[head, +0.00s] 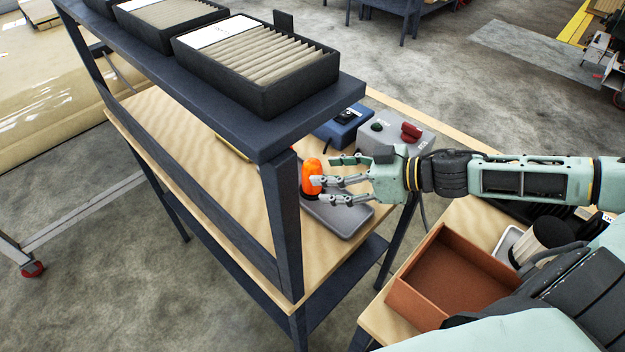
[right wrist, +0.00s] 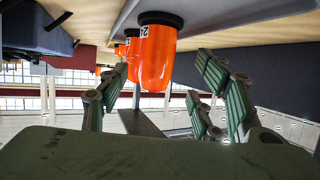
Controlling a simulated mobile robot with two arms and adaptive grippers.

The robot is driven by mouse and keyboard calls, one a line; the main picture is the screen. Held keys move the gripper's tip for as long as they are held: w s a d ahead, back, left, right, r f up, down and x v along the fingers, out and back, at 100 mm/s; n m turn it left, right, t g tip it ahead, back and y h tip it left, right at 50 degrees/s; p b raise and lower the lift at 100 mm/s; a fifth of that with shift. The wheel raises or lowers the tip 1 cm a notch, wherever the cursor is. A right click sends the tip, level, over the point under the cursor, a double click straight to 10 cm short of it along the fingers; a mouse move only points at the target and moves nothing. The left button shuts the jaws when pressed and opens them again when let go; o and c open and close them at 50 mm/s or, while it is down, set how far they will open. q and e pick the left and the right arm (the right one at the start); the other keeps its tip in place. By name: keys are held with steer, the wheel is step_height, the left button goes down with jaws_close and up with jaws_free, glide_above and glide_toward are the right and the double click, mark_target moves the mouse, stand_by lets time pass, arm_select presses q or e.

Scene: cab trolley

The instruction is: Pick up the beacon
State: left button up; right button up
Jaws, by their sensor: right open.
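The beacon (head: 311,178) is an orange dome that stands upright on a flat grey pad (head: 340,216) on the wooden trolley top. In the right wrist view, which is upside down, the orange beacon (right wrist: 156,58) shows its black base and a white label. My right gripper (head: 326,179) is open, with its fingers reaching level from the right to the beacon. In the wrist view the beacon lies between the open fingers (right wrist: 165,82); I cannot tell whether they touch it. My left gripper is not in view.
A dark post (head: 281,225) and upper shelf (head: 262,145) stand close left of the beacon. A grey control box (head: 385,140) and blue box (head: 340,125) sit behind. Another orange dome (right wrist: 131,48) shows farther off in the wrist view. A brown tray (head: 412,305) lies near me.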

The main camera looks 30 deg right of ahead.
mark_target(315, 172)
steer(key=shift+w+a, duration=0.2)
steer(key=shift+w+a+p, duration=0.2)
steer(key=shift+w+p, duration=0.25)
steer(key=shift+p, duration=0.05)
steer(key=p+x, duration=0.2)
steer(key=x, duration=0.1)
steer(key=shift+w+f, duration=0.2)
steer(key=shift+w, duration=0.05)
steer(key=shift+w+a+f, duration=0.2)
steer(key=shift+f, duration=0.1)
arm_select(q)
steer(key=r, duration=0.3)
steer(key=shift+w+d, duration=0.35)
arm_select(e)
steer(key=shift+c, duration=0.6)
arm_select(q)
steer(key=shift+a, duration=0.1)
arm_select(e)
steer(key=c, duration=1.3)
